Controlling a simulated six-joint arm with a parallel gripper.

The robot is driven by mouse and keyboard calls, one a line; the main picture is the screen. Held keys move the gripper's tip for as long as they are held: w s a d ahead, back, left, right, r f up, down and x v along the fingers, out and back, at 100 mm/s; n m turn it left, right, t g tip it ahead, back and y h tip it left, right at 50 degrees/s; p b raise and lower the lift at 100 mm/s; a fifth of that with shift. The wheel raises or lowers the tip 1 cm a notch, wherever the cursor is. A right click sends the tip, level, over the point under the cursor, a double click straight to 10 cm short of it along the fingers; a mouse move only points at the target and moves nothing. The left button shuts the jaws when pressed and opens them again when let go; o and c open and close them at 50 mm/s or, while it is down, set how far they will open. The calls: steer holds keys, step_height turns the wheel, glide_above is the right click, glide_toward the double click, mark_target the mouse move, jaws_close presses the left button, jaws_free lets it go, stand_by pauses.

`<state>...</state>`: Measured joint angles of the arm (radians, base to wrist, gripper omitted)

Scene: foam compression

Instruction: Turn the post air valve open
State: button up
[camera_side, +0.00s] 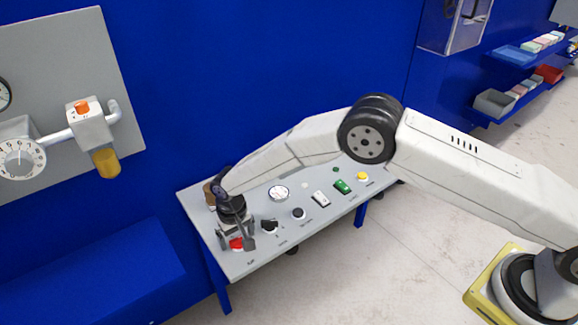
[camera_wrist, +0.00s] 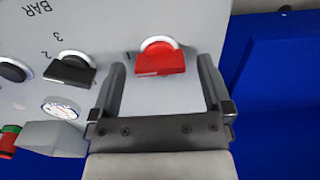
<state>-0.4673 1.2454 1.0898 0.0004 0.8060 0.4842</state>
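The red valve handle (camera_wrist: 160,63) shows in the wrist view as a flat bar on a round white base on the grey panel. It lies crosswise between the tips of my gripper (camera_wrist: 162,68). The two fingers are wide apart, one on each side of the handle, with gaps left and right. I cannot tell how deep the tips reach. In the side view my gripper (camera_side: 236,235) points down over the near left end of the panel, and the red handle (camera_side: 236,244) is partly hidden by it.
A black knob (camera_wrist: 73,68) marked with numbers and BAR sits beside the red handle. The grey panel (camera_side: 232,262) also carries a gauge (camera_side: 279,193), a green switch (camera_side: 342,187) and a yellow button (camera_side: 362,176). A blue wall stands behind; wall-mounted gauges and piping are at far left.

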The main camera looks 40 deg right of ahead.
mark_target(238, 238)
steer(key=shift+r, duration=0.15)
steer(key=shift+r, duration=3.75)
steer(key=shift+d+r, duration=0.1)
steer(key=shift+d+r, duration=0.15)
steer(key=shift+d, duration=0.05)
steer(key=s+d+r, duration=0.3)
steer(key=d+r, duration=0.3)
steer(key=d, duration=0.3)
steer(key=s+d+r+t, duration=0.1)
steer(key=s+d+r, duration=0.1)
steer(key=s+d, duration=0.6)
steer(key=s+d+r+t, duration=0.1)
steer(key=s+d+r, duration=0.2)
steer(key=s+d, duration=0.5)
steer(key=s, duration=0.4)
steer(key=shift+s+d+t, duration=0.2)
steer(key=shift+t, duration=0.1)
